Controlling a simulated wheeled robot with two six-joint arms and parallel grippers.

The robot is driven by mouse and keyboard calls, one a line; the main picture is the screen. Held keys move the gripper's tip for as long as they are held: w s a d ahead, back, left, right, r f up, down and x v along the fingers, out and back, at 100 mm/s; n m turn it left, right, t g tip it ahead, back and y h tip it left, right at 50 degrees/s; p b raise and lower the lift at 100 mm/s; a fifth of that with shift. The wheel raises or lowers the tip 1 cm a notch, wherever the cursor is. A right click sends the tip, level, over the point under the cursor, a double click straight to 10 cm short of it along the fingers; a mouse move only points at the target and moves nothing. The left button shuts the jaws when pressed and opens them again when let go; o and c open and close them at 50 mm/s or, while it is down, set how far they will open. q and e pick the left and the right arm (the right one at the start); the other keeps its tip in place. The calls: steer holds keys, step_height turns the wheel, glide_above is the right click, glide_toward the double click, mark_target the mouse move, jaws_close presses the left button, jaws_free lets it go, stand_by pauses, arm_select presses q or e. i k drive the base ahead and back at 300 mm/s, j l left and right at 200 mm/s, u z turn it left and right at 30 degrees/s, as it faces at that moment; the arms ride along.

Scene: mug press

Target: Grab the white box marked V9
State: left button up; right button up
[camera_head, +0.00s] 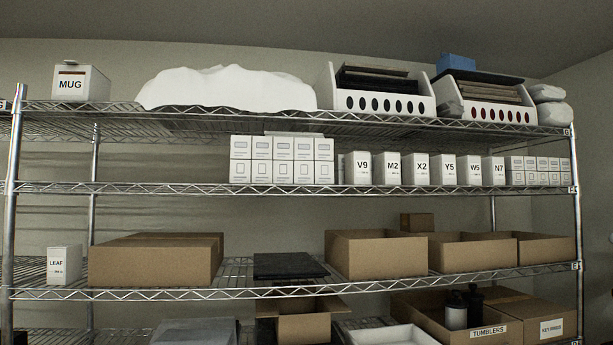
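The white box marked V9 (357,168) stands upright on the second shelf from the top, near the middle of the view. It is the leftmost in a row of similar white boxes. The box marked M2 (387,168) stands to its right, and plain white boxes with small printed labels (282,160) are stacked to its left. Neither of my grippers shows in the head view.
The wire shelf's front edge (300,188) runs below the box. Boxes X2 (416,168), Y5 (444,169), W5 (470,170) and N7 (493,170) continue the row rightward. Cardboard boxes (375,257) stand on the shelf below. The left part of the V9 shelf is bare.

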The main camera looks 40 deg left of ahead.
mark_target(358, 163)
steer(key=u, duration=1.15)
